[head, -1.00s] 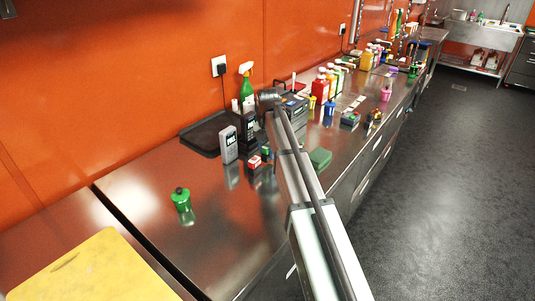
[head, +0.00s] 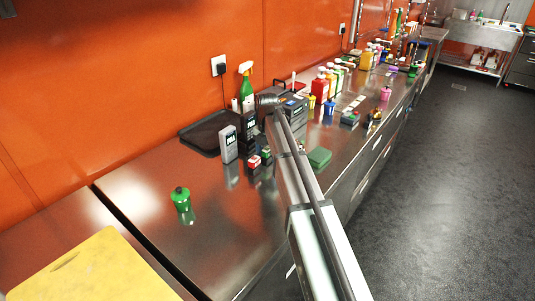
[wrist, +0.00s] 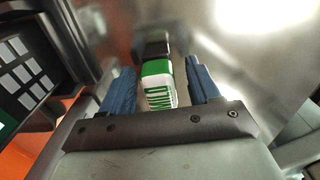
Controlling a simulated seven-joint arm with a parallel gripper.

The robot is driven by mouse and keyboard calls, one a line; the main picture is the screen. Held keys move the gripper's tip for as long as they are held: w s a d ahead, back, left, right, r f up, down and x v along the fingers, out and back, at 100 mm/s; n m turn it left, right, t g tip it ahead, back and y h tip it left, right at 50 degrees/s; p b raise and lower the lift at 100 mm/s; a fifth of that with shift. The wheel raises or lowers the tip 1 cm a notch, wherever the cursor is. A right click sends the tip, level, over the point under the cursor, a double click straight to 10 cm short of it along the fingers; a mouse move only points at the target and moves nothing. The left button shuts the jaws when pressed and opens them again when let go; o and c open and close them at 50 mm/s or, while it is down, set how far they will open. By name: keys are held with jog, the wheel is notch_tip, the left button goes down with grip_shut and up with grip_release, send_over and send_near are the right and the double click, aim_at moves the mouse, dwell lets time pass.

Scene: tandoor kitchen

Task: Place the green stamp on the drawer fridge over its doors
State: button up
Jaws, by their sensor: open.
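The green stamp (wrist: 157,82) is a small green and white block with green lettering and a black end. In the wrist view it lies between the two blue fingers of my gripper (wrist: 160,82), which are apart with a gap on its right side; contact on the left is unclear. In the head view the small green stamp (head: 266,151) stands on the steel counter beside a red one, left of my arm. My fingers cannot be made out there. The steel counter (head: 225,235) has door or drawer fronts (head: 375,165) along its right side; it looks like the drawer fridge.
A red stamp (head: 254,162), a grey card terminal (head: 229,144) and a dark device (head: 247,128) stand close by. A green shaker (head: 181,199) stands nearer. Bottles line the far counter. The near counter has free room.

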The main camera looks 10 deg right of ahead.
aim_at(267, 148)
jog(key=shift+r, duration=0.1)
notch_tip(267, 148, up, 12)
dwell(0.5)
